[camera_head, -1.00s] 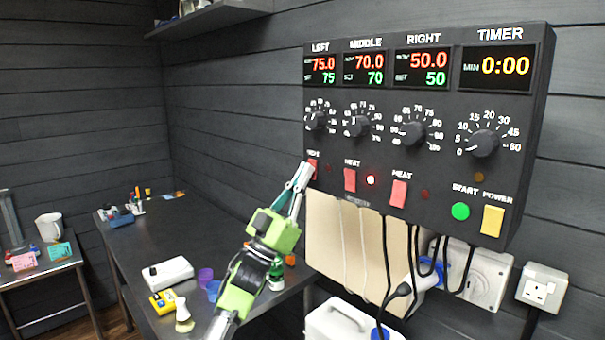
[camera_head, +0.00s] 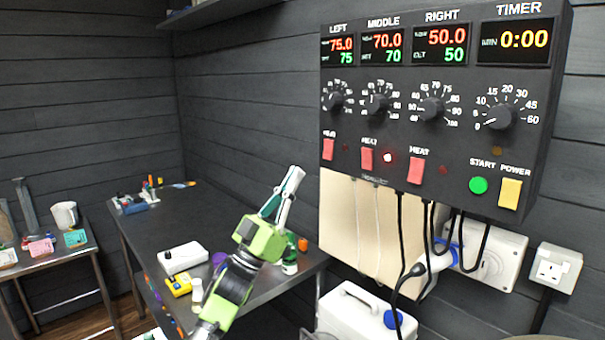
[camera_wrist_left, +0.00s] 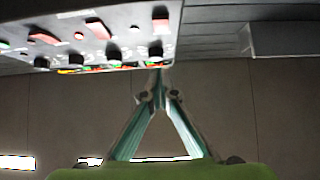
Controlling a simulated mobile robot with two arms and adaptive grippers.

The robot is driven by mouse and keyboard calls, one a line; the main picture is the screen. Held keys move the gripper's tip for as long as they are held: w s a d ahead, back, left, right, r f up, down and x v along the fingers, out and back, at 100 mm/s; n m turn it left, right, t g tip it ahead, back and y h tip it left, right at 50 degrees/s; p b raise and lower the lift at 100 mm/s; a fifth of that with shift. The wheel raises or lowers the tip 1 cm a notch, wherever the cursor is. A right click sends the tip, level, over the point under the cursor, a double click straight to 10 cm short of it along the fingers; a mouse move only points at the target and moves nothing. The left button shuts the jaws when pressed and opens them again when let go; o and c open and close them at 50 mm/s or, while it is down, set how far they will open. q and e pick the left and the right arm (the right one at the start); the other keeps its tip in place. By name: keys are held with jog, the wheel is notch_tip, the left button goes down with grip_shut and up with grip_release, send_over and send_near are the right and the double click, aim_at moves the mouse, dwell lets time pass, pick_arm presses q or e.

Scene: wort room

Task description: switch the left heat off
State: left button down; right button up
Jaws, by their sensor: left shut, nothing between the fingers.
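The black control panel (camera_head: 435,115) hangs on the wall at the upper right. Its left red heat switch (camera_head: 328,149) is in full view at the lower left of the panel. The small lamp (camera_head: 345,147) beside that switch is dark. My left gripper (camera_head: 297,172) is shut and empty, below and left of the switch and apart from it, over the dark table. In the left wrist view the closed fingertips (camera_wrist_left: 157,75) lie just under the panel (camera_wrist_left: 75,45), which appears inverted. My right gripper is in neither view.
The middle heat lamp (camera_head: 387,157) glows; the right one (camera_head: 442,168) is dark. Black cables (camera_head: 400,230) hang below the panel, near a white canister (camera_head: 365,315). The table (camera_head: 200,215) holds a white box (camera_head: 182,257) and small bottles.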

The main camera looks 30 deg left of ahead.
pick_arm(q)
jog(key=s, duration=0.1)
jog(key=s+f, duration=0.1)
jog(key=s+a+b, duration=0.1)
jog(key=shift+s+a+f, duration=0.1)
jog(key=shift+s+f, duration=0.2)
jog(key=shift+f, duration=0.1)
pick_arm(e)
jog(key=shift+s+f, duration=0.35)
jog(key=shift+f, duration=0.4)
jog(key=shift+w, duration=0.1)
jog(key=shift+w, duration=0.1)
